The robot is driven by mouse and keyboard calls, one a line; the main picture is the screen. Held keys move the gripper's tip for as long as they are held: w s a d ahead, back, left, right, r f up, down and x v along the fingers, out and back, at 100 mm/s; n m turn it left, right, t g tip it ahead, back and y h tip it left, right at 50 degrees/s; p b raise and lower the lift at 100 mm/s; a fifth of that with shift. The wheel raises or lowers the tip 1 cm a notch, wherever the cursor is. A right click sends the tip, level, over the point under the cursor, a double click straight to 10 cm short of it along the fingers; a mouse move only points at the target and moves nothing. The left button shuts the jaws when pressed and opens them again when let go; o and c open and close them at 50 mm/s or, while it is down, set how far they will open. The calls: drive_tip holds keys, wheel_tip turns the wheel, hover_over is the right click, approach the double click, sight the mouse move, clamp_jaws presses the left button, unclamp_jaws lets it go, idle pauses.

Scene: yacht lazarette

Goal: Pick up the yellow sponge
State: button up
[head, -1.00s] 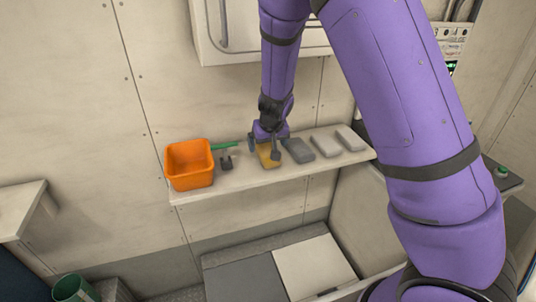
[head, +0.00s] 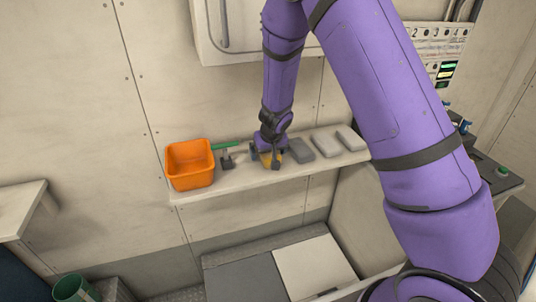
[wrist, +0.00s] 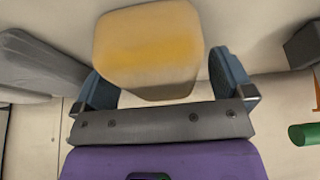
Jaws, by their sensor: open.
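The yellow sponge (wrist: 148,45) lies on the shelf, a rounded block seen close in the wrist view. In the head view the sponge (head: 271,160) is partly hidden behind my gripper (head: 266,157). In the wrist view my gripper (wrist: 168,80) is open, with one blue-grey finger at each side of the sponge's near end. A small gap shows between the sponge and the right finger; on the left I cannot tell if they touch.
The shelf (head: 235,187) carries an orange bin (head: 190,165) at left, a green-handled tool (head: 226,146) and a dark bracket-like item (head: 227,162). A dark grey block (head: 301,151) and lighter grey blocks (head: 326,145) (head: 351,139) stand close on the right. A wall rises behind.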

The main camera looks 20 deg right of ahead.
drive_tip(key=shift+f, duration=0.25)
idle(0.3)
drive_tip(key=c, duration=1.1)
drive_tip(key=shift+r, duration=0.15)
drive_tip(key=shift+r, duration=1.7)
drive_tip(key=shift+s+r, duration=0.2)
drive_tip(key=shift+s, duration=0.05)
drive_tip(key=s, duration=0.5)
drive_tip(key=s+r, duration=0.1)
drive_tip(key=s, duration=0.9)
drive_tip(key=shift+s+r, duration=0.2)
drive_tip(key=shift+s, duration=0.1)
